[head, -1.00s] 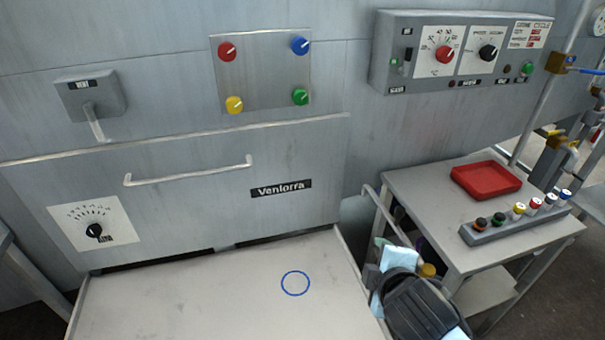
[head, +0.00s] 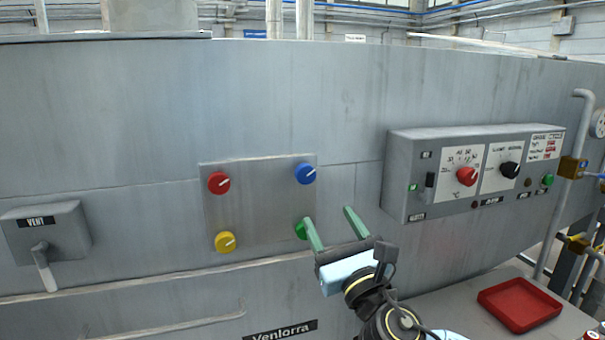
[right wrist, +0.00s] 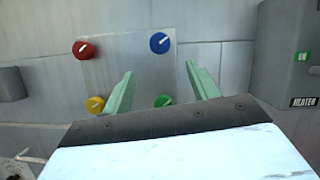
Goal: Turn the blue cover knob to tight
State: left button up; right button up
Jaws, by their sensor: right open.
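The blue cover knob (head: 306,174) sits at the upper right of a square metal plate (head: 262,200) on the machine wall. Its white pointer line slants up to the right. It also shows in the right wrist view (right wrist: 160,43), beyond and between the fingers, pointer slanting up to the right. My right gripper (head: 328,217) is open and empty, below and to the right of the blue knob and apart from it. In the right wrist view its two green fingers (right wrist: 160,75) point toward the wall. My left gripper is out of view.
The plate also carries a red knob (head: 219,183), a yellow knob (head: 225,242) and a green knob (head: 300,230), partly hidden by a right finger. A grey control box (head: 410,180) juts out at the right. A vent handle box (head: 45,235) is at the left.

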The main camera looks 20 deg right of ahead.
aim_at(307, 177)
jog(key=x, duration=0.8)
jog(key=shift+s+r, duration=0.1)
jog(key=shift+s, duration=0.05)
jog(key=x, duration=0.3)
jog(key=shift+w+r, duration=0.1)
jog(key=shift+w, duration=0.15)
jog(key=shift+w+a+r, duration=0.1)
jog(key=shift+w, duration=0.3)
jog(key=c, duration=1)
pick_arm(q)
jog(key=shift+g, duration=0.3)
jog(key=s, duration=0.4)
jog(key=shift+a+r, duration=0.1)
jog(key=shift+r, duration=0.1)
